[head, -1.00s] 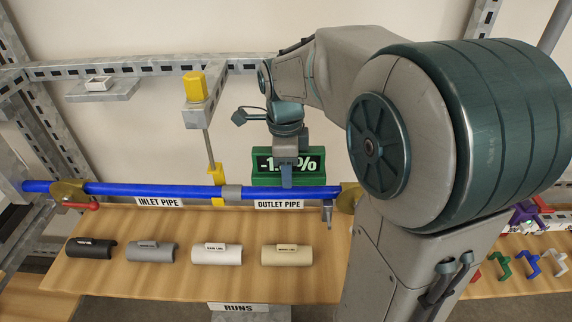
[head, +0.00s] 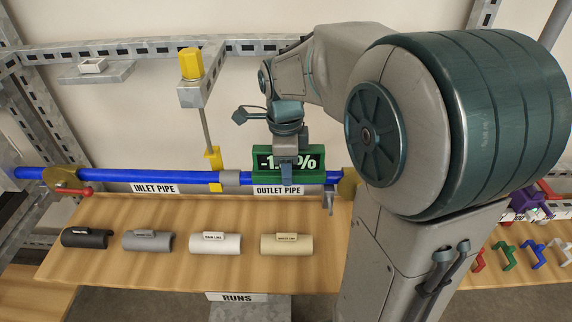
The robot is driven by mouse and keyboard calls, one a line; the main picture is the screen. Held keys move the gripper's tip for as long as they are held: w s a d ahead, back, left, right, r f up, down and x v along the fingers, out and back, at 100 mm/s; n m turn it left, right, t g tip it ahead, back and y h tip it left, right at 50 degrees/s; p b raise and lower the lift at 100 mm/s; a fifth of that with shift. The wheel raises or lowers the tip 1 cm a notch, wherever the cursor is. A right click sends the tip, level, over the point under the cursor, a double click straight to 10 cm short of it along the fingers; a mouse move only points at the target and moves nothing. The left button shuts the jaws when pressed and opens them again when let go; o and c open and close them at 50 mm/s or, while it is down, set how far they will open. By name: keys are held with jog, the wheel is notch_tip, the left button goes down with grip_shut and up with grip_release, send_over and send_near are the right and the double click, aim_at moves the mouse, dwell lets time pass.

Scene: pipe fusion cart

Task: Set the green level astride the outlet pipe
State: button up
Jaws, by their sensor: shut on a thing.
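The green level (head: 312,176), with a display reading partly hidden behind my fingers, is at the outlet pipe (head: 333,177), right of the grey coupling. My gripper (head: 287,176) is shut on the level from above. The level's lower part overlaps the blue pipe in the head view. I cannot tell whether it rests on the pipe. The "OUTLET PIPE" label (head: 279,190) is just below it.
The inlet pipe (head: 120,177) runs left from the grey coupling (head: 230,179). A yellow-topped post (head: 191,66) stands behind. Black, grey, white (head: 215,243) and beige half-shells lie on the wooden shelf (head: 180,275). Coloured clips (head: 505,254) are at right.

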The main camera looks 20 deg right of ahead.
dwell(0.3)
jog(key=o, duration=1.3)
jog(key=shift+c, duration=0.2)
jog(key=shift+r, duration=0.1)
jog(key=r, duration=1.3)
jog(key=shift+a+r, duration=0.2)
jog(key=shift+a, duration=0.05)
jog(key=s+f+n+t, duration=0.3)
jog(key=s+f+n, duration=1.1)
jog(key=n, duration=0.7)
jog(key=shift+a+n, duration=0.3)
jog(key=shift+a, duration=0.1)
